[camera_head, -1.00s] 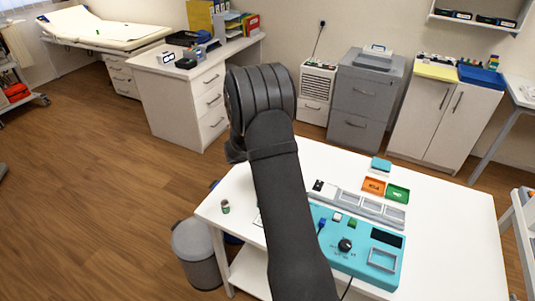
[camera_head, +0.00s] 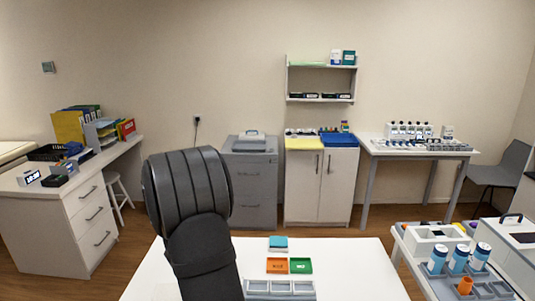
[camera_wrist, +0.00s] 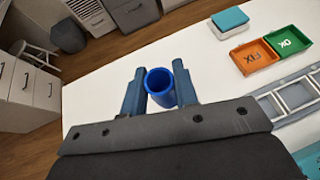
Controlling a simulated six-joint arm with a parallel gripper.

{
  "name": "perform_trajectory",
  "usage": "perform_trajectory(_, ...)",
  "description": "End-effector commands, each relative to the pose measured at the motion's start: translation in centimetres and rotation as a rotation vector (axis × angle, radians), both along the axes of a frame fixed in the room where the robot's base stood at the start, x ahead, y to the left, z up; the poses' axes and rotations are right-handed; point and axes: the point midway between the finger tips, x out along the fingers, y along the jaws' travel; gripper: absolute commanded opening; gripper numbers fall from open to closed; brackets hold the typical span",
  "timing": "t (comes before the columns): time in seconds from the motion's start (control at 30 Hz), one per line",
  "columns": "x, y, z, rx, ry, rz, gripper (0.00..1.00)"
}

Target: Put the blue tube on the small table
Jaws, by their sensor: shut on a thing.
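My gripper (camera_wrist: 160,88) is shut on a blue tube (camera_wrist: 161,103), with one finger on either side of it. The tube's open round mouth faces the wrist camera, above the white tabletop (camera_wrist: 100,95). In the head view my arm shows, but the gripper and the held tube are hidden. Several tables are in view, and I cannot tell which one is the small table: a white one in front (camera_head: 360,270), a grey-legged one (camera_head: 415,148) by the back wall, and one at the right edge.
An orange tray (camera_head: 277,265), a green tray (camera_head: 301,265) and a teal-topped box (camera_head: 278,243) lie on the front table. Blue-and-white tubes (camera_head: 459,258) stand on the right-hand table. Bottles crowd the back table (camera_head: 410,131). A grey chair (camera_head: 500,175) stands at the right.

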Motion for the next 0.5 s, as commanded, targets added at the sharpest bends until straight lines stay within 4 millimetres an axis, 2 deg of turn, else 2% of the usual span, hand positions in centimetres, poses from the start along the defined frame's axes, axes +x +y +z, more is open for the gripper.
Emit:
perform_trajectory(0.03,0.2,-2.6,0.2,-0.002,-0.003,-0.015,0.06)
perform_trajectory(0.2,-0.1,-9.7,0.6,-0.002,-0.004,-0.041,0.06)
perform_trajectory(0.3,-0.7,-13.2,0.6,-0.003,0.002,-0.054,0.06)
perform_trajectory(0.4,-1.4,-15.8,0.4,0.0,0.011,-0.064,0.06)
perform_trajectory(0.5,-2.1,-17.7,0.4,0.0,0.017,-0.07,0.06)
